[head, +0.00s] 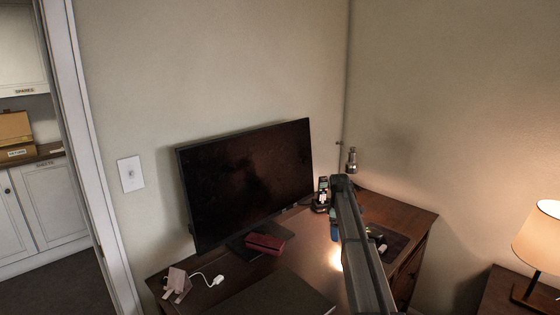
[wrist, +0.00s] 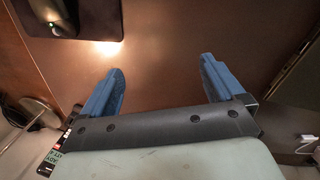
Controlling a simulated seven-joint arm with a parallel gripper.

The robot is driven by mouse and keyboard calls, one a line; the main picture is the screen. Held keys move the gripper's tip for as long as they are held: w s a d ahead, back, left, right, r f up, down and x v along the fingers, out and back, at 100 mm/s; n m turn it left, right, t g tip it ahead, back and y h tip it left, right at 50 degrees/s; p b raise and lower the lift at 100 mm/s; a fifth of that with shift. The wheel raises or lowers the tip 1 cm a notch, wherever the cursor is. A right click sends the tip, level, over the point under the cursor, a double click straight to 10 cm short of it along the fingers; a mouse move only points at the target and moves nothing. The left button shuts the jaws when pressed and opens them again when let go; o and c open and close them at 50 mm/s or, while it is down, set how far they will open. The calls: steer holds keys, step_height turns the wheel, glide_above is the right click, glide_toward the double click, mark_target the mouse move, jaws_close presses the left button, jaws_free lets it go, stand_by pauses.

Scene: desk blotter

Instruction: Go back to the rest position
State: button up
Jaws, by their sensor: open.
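My gripper (wrist: 160,86) shows in the wrist view with its two blue fingers wide apart and nothing between them. Below the fingers there is bare brown desk top with a bright patch of light. In the head view my arm reaches in from the bottom right, and the gripper (head: 335,232) points down over the right part of the desk (head: 310,262). The arm partly hides the gripper there. How high it is above the desk is hard to tell.
A large monitor (head: 250,180) stands left of my arm, with a red case (head: 265,242) at its base. A cordless phone (head: 322,195) stands just behind the gripper. A dark pad (head: 398,243) lies right of the arm. A dark blotter (head: 275,295) lies in front. A lamp (head: 538,240) stands far right.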

steer(key=s+d+f+m, duration=0.15)
steer(key=s+d, duration=0.25)
steer(key=d, duration=0.7)
steer(key=s+d+f+h, duration=0.1)
steer(key=s+d+f, duration=0.25)
steer(key=d, duration=0.65)
steer(key=s+d+f+m, duration=0.15)
steer(key=s+d, duration=0.35)
steer(key=d, duration=0.6)
steer(key=s+d+f+g, duration=0.1)
steer(key=s+f, duration=0.2)
steer(key=f, duration=0.2)
steer(key=s+a+f+m+g+y, duration=0.1)
steer(key=s+a+f+m+g, duration=0.1)
steer(key=s+a+f, duration=1)
steer(key=s+a+f+m+g+y, duration=0.1)
steer(key=s+a+f+m, duration=0.1)
steer(key=s+a+f, duration=1.05)
steer(key=s+a+f+m+g, duration=0.1)
steer(key=s+a+f, duration=0.2)
steer(key=s, duration=0.7)
steer(key=s+a+f+m+g, duration=0.1)
steer(key=s+a+f+m, duration=0.1)
steer(key=s+a, duration=0.4)
steer(key=s+a+f+m+g, duration=0.1)
steer(key=s+a+f, duration=0.4)
steer(key=s, duration=0.8)
steer(key=shift+s+a+m+g, duration=0.2)
steer(key=shift+s+m+g, duration=0.1)
steer(key=shift+s+m, duration=0.1)
